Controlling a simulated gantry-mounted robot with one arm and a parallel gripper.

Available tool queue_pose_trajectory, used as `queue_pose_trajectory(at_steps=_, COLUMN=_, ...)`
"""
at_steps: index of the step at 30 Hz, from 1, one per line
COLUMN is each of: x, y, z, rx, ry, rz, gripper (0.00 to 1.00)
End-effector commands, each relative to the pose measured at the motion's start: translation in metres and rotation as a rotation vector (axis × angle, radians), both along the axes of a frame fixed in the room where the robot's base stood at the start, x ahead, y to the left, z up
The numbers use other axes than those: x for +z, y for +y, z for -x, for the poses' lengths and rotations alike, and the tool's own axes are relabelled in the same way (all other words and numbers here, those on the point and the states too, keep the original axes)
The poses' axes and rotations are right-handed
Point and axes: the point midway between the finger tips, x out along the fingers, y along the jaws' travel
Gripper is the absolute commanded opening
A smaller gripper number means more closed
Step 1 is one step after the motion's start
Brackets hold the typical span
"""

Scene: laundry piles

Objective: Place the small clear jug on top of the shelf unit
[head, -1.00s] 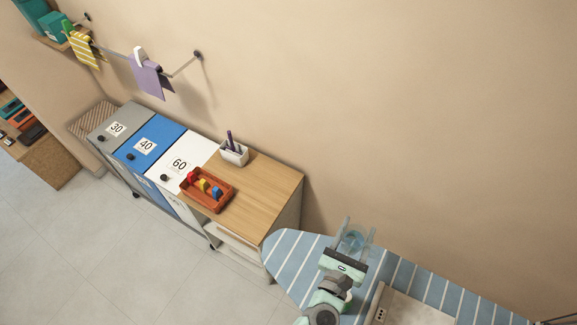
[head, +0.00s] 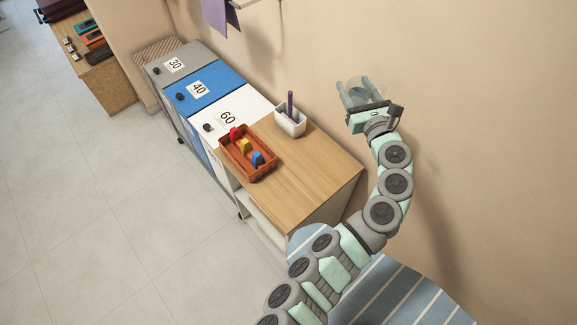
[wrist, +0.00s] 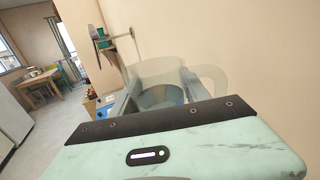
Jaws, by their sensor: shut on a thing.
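My gripper (head: 362,97) is raised near the wall, above and beyond the back right part of the shelf unit. It is shut on the small clear jug (head: 372,88), which is see-through and hard to make out against the wall. In the wrist view the jug (wrist: 160,88) sits between the fingers, with its handle to the right. The shelf unit (head: 318,172) has a wooden top and open shelves below. Its right part is bare.
An orange tray (head: 262,172) with coloured items and a white holder (head: 289,121) with a purple item stand on the shelf unit's left part. Numbered laundry bins (head: 200,88) adjoin it. A striped ironing board (head: 400,295) lies to the front right.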

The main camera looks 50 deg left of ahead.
Motion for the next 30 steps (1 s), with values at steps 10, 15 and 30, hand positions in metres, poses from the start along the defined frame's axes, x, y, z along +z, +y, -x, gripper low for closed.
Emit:
queue_pose_trajectory(at_steps=10, x=-0.029, y=0.044, z=0.018, rx=0.221, ry=0.005, rz=0.006, gripper=0.15)
queue_pose_trajectory(at_steps=15, x=-0.042, y=0.058, z=0.027, rx=0.298, ry=0.006, rz=0.011, gripper=0.15)
queue_pose_trajectory(at_steps=30, x=-0.100, y=0.079, z=0.054, rx=0.545, ry=0.005, rz=0.008, gripper=0.15)
